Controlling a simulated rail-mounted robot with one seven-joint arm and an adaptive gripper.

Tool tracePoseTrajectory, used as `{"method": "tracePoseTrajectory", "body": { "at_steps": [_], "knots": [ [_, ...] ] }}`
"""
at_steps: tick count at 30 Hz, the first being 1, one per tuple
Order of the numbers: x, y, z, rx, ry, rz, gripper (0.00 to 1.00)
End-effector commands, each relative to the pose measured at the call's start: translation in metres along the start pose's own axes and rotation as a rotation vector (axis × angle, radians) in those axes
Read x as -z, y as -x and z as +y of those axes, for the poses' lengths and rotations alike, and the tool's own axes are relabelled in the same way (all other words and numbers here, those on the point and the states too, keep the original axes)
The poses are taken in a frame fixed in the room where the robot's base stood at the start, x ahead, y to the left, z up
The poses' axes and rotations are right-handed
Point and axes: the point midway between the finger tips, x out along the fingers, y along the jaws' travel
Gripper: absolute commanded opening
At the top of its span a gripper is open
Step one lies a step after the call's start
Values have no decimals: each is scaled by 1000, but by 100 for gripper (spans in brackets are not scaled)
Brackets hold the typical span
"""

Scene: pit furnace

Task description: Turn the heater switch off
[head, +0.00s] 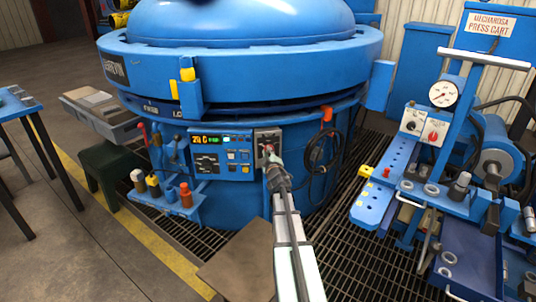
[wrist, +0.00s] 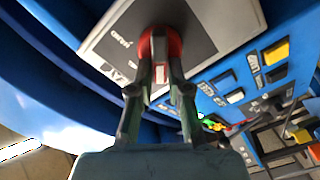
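In the head view the grey plate (head: 267,137) sits just right of the display panel, with the red knob mostly hidden by my gripper (head: 271,163). In the wrist view my gripper (wrist: 161,78) has one finger on each side of the knob's bar. The fingers are drawn close together and appear to touch it. Lettering on the plate is too small and tilted to read surely.
The blue furnace (head: 240,62) fills the middle. Its display panel (head: 222,155) is left of the switch, and a black cable coil (head: 320,155) hangs to the right. A shelf with bottles (head: 165,198) juts out lower left. A blue press cart (head: 400,165) stands right.

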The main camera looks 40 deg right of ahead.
Motion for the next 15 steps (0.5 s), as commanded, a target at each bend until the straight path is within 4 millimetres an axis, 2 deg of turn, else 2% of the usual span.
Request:
{"method": "tracePoseTrajectory", "body": {
  "at_steps": [10,15],
  "knots": [
    [0,0,0,0,-2,0,39],
    [0,8,0,0,-3,-1,39]
  ]
}}
